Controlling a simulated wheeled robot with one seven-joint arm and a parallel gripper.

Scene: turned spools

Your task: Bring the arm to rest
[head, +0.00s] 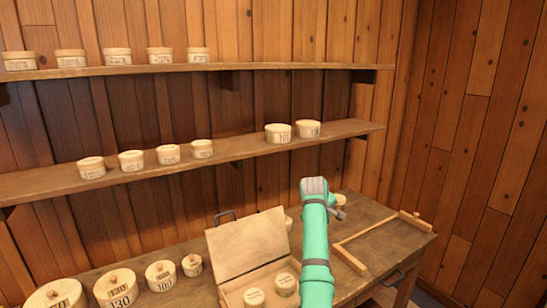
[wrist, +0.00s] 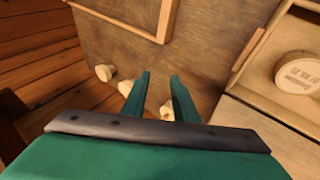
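My gripper (wrist: 160,76) shows in the wrist view with its two green fingers apart and nothing held between their tips. It is above the wooden bench (wrist: 205,45). My green arm (head: 315,245) rises in front of the bench in the head view, and the fingers cannot be made out there. An open wooden box (head: 230,298) is just left of the arm, its lid (head: 248,245) leaning back. Round lidded pieces (head: 285,284) lie in it; one also shows in the wrist view (wrist: 299,72).
Small pale wooden pieces (wrist: 104,72) are near the fingers.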

